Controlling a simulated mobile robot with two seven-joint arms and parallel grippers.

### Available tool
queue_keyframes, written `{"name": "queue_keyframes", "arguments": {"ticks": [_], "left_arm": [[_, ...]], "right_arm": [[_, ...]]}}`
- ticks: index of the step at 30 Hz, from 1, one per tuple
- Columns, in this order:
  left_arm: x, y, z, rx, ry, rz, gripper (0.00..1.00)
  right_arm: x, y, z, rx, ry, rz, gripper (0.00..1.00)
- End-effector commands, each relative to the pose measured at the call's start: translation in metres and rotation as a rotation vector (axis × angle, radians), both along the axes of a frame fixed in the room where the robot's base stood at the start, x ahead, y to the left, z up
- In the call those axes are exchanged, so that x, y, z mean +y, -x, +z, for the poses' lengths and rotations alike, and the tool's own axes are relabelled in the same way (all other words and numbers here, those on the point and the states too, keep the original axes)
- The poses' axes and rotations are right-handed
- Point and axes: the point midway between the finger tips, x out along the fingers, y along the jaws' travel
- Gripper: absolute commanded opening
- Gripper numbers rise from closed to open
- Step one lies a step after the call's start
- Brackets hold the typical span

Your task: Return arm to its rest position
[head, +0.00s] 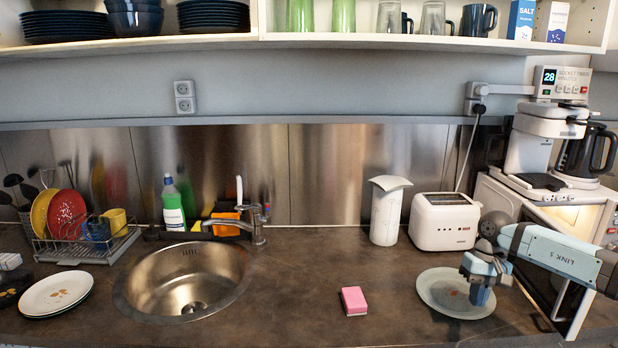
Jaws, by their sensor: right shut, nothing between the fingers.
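My right arm comes in from the right edge over the counter (330,300). Its gripper (480,295) points down over the grey-green plate (437,288) at the counter's right. The gripper is shut and holds nothing. Whether its tips touch the plate I cannot tell. The forearm covers part of the open microwave-like appliance's front. The wall cabinet (400,41) above has its shelves exposed, with bowls, plates, glasses and boxes inside. My left gripper does not show.
A pink sponge (354,301) lies left of the plate. A white toaster (444,221) and white canister (387,210) stand behind. A coffee maker (540,150) stands on the appliance at right. A sink (187,279), dish rack (85,245) and stacked plates (56,292) fill the left.

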Motion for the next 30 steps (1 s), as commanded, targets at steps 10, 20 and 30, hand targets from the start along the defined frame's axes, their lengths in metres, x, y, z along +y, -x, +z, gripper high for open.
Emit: {"name": "queue_keyframes", "arguments": {"ticks": [10,20,30], "left_arm": [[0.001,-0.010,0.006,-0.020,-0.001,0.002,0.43],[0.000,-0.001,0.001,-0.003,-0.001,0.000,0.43],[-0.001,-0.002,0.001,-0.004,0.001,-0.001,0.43]], "right_arm": [[0.209,0.054,-0.082,0.243,-0.540,-0.475,0.00],[0.350,0.119,-0.078,1.099,-1.022,-1.272,0.00],[0.337,0.154,-0.107,-2.171,0.926,1.731,0.00]]}}
